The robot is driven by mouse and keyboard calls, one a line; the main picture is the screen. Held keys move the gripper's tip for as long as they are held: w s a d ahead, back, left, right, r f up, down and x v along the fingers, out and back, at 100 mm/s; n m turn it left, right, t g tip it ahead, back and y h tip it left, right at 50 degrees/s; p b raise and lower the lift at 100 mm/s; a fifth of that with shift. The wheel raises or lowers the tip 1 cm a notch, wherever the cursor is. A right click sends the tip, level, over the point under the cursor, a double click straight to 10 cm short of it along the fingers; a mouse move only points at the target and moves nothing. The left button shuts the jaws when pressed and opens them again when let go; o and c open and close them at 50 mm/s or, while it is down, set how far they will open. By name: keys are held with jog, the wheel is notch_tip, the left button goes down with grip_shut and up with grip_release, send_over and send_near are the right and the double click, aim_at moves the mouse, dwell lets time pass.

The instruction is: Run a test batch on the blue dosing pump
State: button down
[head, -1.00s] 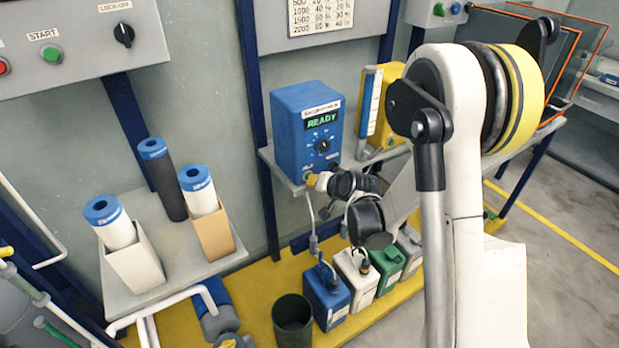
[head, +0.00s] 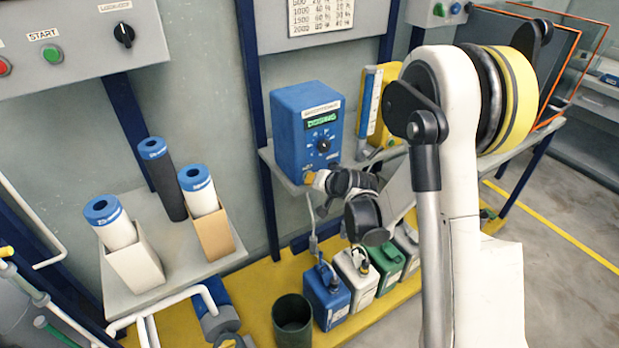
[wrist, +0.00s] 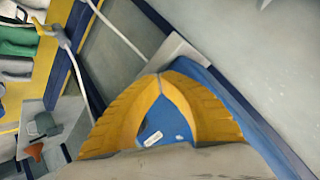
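The blue dosing pump (head: 290,128) stands on a shelf against the wall. Its front has a lit green display (head: 321,121) with unreadable characters and a black round dial (head: 323,146). My gripper (head: 311,179) is at the lower left of the pump's front, very close to it; contact cannot be made out. In the wrist view the yellow fingers of my gripper (wrist: 160,77) meet at their tips, with nothing seen between them. Behind them is the pump's blue casing (wrist: 176,115) with a small white label. The gripper hides the lower left front.
Blue, white and green canisters (head: 327,295) stand on the yellow platform below, beside a dark bin (head: 292,318). A yellow unit (head: 388,100) stands right of the pump. Blue-capped cylinders (head: 110,225) stand on a left shelf. A control panel (head: 80,45) hangs at upper left.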

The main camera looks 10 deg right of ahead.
jog(key=shift+s, duration=0.1)
dwell(0.3)
jog(key=shift+s+d, duration=0.3)
jog(key=shift+s, duration=0.45)
jog(key=s, duration=0.1)
jog(key=s+d, duration=0.1)
jog(key=s, duration=0.2)
jog(key=shift+s+d, duration=0.3)
jog(key=shift+s, duration=0.1)
dwell(0.5)
